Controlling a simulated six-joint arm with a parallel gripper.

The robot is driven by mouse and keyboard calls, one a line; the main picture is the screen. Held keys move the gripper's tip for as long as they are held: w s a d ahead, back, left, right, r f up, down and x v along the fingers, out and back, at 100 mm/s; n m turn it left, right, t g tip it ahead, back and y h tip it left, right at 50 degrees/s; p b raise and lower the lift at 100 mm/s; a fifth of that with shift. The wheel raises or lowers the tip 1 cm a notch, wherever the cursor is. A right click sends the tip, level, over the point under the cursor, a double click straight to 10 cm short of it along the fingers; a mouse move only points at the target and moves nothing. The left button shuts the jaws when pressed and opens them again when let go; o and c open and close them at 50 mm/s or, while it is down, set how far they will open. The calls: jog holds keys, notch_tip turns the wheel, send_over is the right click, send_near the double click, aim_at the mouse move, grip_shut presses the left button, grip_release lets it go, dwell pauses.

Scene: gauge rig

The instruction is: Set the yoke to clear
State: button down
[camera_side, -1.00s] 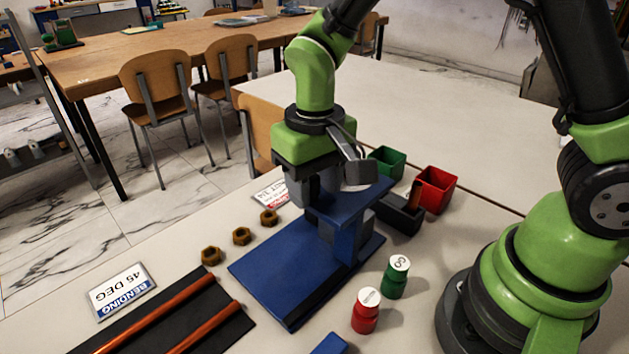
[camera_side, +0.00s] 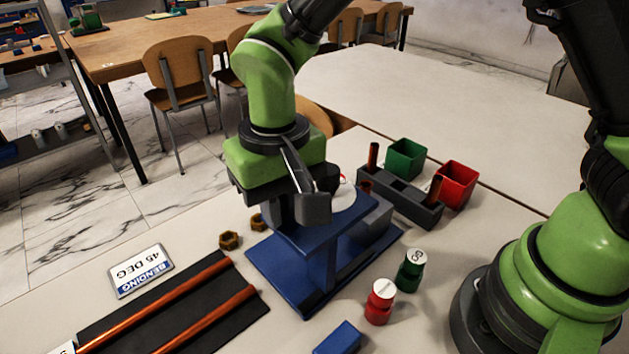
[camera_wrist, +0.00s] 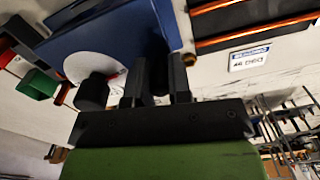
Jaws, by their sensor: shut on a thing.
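The yoke (camera_side: 319,265) is the blue upper part with a flat top and an upright leg, standing over the blue base plate (camera_side: 285,293). A grey block (camera_side: 376,216) sits on the base beside the yoke and partly under its top. My gripper (camera_side: 281,211) points down at the yoke's left end and is shut on it; the grip is mostly hidden in the side view. The wrist view shows my gripper fingers (camera_wrist: 160,70) against the edge of the blue yoke (camera_wrist: 128,38), with a white disc (camera_wrist: 96,65) on its top.
A dark holder (camera_side: 412,205) with copper pieces, a green bin (camera_side: 405,160) and a red bin (camera_side: 456,183) stand behind right. Red (camera_side: 379,303) and green (camera_side: 409,271) labelled weights stand in front. Brass nuts (camera_side: 230,240) and a copper-rod mat (camera_side: 175,305) lie left.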

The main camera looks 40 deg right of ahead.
jog(key=shift+a, duration=0.55)
jog(key=c, duration=1.1)
grip_release()
jog(key=shift+o, duration=0.2)
jog(key=shift+d, duration=0.1)
notch_tip(320, 180, up, 10)
